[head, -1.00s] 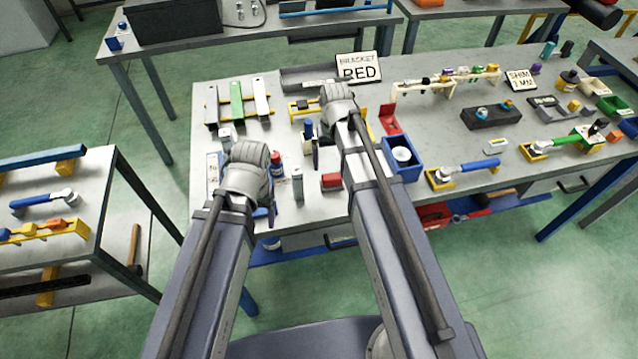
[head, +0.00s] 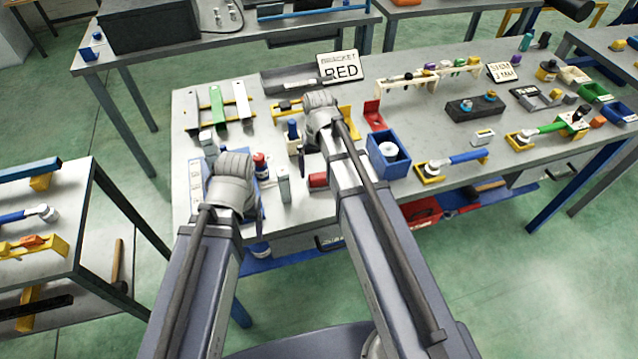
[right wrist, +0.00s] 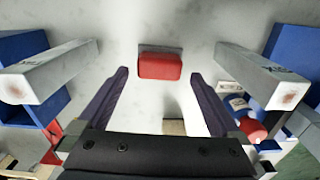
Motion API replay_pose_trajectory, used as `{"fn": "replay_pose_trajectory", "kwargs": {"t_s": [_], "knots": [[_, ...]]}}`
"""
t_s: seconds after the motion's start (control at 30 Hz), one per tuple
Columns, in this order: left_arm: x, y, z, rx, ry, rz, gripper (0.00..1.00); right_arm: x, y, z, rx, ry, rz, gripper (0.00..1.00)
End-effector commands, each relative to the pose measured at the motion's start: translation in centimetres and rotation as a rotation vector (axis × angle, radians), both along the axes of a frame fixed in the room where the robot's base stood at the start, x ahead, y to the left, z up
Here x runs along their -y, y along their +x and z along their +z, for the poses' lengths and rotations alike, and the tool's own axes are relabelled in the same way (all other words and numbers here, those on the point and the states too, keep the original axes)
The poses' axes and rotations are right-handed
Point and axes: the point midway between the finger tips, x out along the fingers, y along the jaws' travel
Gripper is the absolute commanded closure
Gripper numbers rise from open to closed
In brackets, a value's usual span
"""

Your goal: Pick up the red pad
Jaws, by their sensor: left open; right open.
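The red pad (head: 317,181) lies on the bench near its front edge in the head view, partly hidden by my right arm. In the right wrist view the red pad (right wrist: 160,66) lies on the pale bench top, beyond and roughly centred between the fingertips. My right gripper (right wrist: 166,82) is open and empty, with a dark finger on each side. In the head view my right gripper (head: 303,160) is mostly hidden behind its wrist. My left gripper (head: 259,203) is to the left, near the bench front, its fingers mostly hidden by its wrist.
A grey upright block (head: 283,184) stands left of the pad. A blue box (head: 390,168) with a white round part stands to its right. In the right wrist view, grey blocks (right wrist: 45,72) and (right wrist: 262,76) flank the pad.

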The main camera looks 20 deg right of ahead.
Motion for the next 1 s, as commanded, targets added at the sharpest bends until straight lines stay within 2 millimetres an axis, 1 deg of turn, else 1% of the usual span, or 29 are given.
{"fn": "replay_pose_trajectory", "kwargs": {"t_s": [0.03,0.2,0.27,0.37,0.6,1.0], "knots": [[0.0,0.0,-1.2,0.000,0.000,0.000,0.26,0.0,-0.1,-1.2,0.000,0.000,0.000,0.00],[0.0,0.0,-3.4,0.000,0.000,0.000,0.26,0.1,-0.1,-3.4,0.000,0.000,0.000,0.00],[0.0,0.0,-3.9,0.000,0.000,0.000,0.26,0.1,-0.1,-3.9,0.000,0.000,0.000,0.00],[0.0,0.0,-4.2,0.000,0.000,0.000,0.26,0.1,-0.1,-4.3,0.000,0.000,0.000,0.00],[0.0,0.0,-4.0,0.000,0.000,0.000,0.26,0.1,-0.1,-4.0,0.000,0.000,0.000,0.01],[0.0,0.0,-4.0,0.000,0.000,0.000,0.26,0.1,-0.1,-4.0,0.000,0.000,0.000,0.46]]}}
